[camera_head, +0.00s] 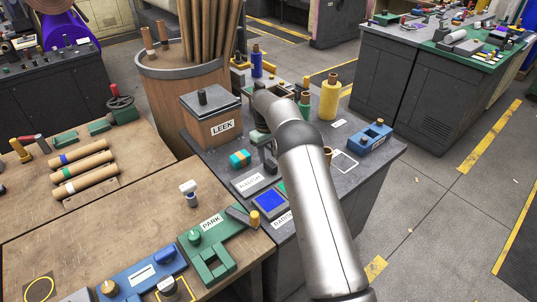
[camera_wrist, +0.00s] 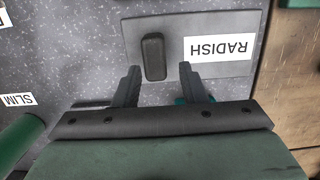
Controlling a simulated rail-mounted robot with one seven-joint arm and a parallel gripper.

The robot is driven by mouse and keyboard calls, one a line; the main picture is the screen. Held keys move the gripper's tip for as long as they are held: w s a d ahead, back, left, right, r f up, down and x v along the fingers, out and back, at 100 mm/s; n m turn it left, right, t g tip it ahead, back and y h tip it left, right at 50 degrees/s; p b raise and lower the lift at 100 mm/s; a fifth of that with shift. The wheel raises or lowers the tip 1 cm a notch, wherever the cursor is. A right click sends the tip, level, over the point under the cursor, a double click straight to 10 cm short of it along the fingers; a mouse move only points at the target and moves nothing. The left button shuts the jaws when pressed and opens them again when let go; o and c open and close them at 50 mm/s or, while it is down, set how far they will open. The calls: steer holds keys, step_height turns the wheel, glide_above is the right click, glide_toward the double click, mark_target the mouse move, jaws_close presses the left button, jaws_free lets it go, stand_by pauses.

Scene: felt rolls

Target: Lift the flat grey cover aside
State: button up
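The flat grey cover (camera_wrist: 222,28) lies on a speckled dark grey top in the wrist view. It bears a black upright handle (camera_wrist: 153,57) and a white RADISH label, which reads upside down there. My gripper (camera_wrist: 159,70) is open, with one finger on each side of the handle's near end and visible gaps between. It holds nothing. How far the fingertips are above the cover is hard to tell. In the head view, a flat grey plate (camera_head: 247,183) with a similar label lies just left of my gripper (camera_head: 267,160), which is partly hidden by my arm.
A LEEK box (camera_head: 211,117) with a dark knobbed lid stands behind. Bare worktop remains near the right edge.

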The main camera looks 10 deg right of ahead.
steer(key=shift+a+r, duration=0.15)
steer(key=shift+r, duration=0.45)
steer(key=o, duration=0.5)
steer(key=shift+o, duration=0.2)
steer(key=shift+r, duration=0.1)
step_height(320, 180, up, 17)
steer(key=w+a+p, duration=0.1)
steer(key=w+p, duration=0.1)
steer(key=p, duration=0.2)
steer(key=shift+p, duration=0.35)
